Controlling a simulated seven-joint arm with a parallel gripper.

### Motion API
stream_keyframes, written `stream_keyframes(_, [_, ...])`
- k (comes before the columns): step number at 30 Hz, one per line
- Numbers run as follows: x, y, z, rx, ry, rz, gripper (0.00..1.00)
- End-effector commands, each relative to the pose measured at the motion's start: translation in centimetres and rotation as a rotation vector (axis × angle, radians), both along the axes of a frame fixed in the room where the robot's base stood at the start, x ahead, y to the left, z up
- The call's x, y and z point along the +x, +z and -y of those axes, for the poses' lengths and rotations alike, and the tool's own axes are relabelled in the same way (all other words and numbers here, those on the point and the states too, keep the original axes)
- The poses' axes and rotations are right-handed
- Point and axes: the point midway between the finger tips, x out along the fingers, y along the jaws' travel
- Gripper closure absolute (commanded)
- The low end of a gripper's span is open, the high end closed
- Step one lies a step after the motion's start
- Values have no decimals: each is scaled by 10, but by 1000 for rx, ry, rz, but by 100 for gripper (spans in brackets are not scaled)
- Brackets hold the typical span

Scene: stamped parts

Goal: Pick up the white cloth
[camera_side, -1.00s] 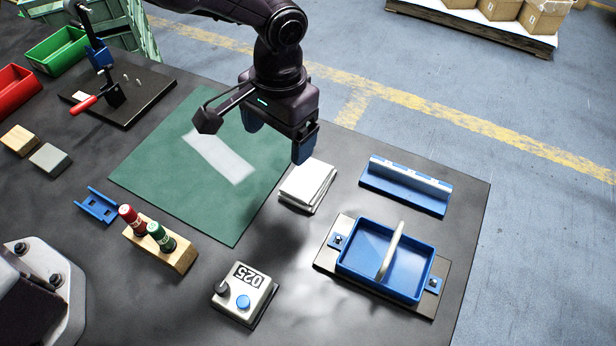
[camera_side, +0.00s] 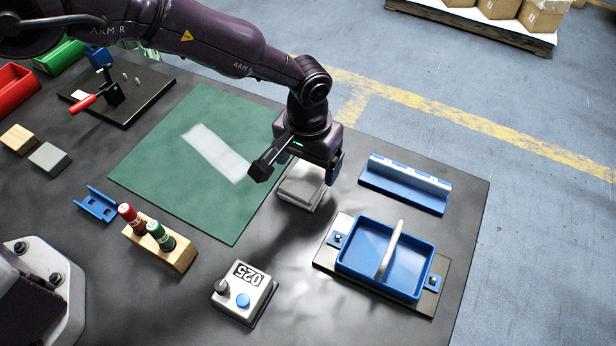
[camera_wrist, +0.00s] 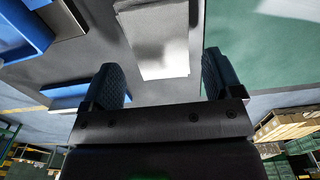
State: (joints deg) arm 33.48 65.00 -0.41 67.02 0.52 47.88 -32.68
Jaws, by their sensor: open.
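The white cloth (camera_side: 301,190) is a folded, flat stack lying on the dark table just right of the green mat (camera_side: 152,172). In the side view its far part is hidden behind my gripper (camera_side: 308,172), which is above it. In the wrist view the cloth (camera_wrist: 158,42) lies ahead, between the lines of the two blue fingers. My gripper (camera_wrist: 166,82) is open and nothing is between its fingers. The cloth and the fingers look apart in the wrist view.
A blue tray (camera_side: 352,262) on a plate stands right of the cloth, with a blue angled block (camera_side: 405,190) behind it. A counter box (camera_side: 243,295) and a wooden stand with red and green bottles (camera_side: 172,252) are in front. The mat holds only a pale rectangular patch.

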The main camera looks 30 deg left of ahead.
Motion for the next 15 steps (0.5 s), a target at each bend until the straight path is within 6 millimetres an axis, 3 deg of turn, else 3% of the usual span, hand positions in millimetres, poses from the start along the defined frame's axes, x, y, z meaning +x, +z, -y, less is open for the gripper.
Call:
stream_keyframes(6, [-3,-33,2,1,-1,-2,15])
stream_keyframes(15, [-2,-39,2,0,-1,-1,15])
